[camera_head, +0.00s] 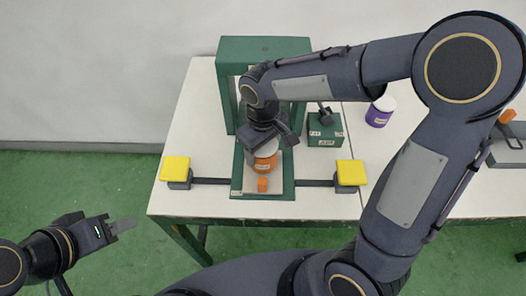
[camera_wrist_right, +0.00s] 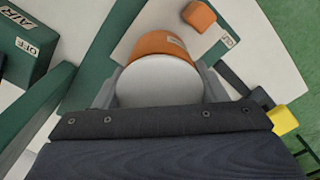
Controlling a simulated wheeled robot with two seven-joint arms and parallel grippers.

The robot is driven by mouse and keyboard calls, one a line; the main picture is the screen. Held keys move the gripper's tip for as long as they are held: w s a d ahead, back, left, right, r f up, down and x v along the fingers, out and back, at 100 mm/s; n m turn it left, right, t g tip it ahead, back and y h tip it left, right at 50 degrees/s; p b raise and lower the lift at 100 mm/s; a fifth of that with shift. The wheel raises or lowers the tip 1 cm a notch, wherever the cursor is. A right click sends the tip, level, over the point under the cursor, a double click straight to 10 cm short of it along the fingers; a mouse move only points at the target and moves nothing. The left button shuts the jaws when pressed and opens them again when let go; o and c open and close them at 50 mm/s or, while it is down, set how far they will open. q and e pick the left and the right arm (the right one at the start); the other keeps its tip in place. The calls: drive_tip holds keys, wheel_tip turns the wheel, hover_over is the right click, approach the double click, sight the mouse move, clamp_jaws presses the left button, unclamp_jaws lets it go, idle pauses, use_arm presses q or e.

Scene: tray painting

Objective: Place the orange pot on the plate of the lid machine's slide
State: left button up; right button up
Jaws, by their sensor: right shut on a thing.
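The orange pot (camera_head: 266,165) has a white top and an orange side with a pale label. It stands over the slide's pale plate (camera_head: 250,186) in front of the green lid machine (camera_head: 264,45). My right gripper (camera_head: 264,148) is shut on the pot from above. In the right wrist view the pot (camera_wrist_right: 160,45) sits between the two grey fingers (camera_wrist_right: 160,88). I cannot tell whether its base touches the plate. My left gripper (camera_head: 100,229) is at the lower left, away from the table, and its jaw opening is unclear.
A small orange block (camera_head: 262,184) is at the plate's front. Yellow pads (camera_head: 175,168) and (camera_head: 351,172) flank the slide on dark bars. A green air box (camera_head: 325,130) and a purple pot (camera_head: 380,112) stand to the right.

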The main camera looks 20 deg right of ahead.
drive_tip(key=shift+f, duration=0.8)
drive_tip(key=shift+f, duration=0.2)
drive_tip(key=o, duration=1.2)
drive_tip(key=shift+o, duration=0.2)
drive_tip(key=shift+r, duration=0.15)
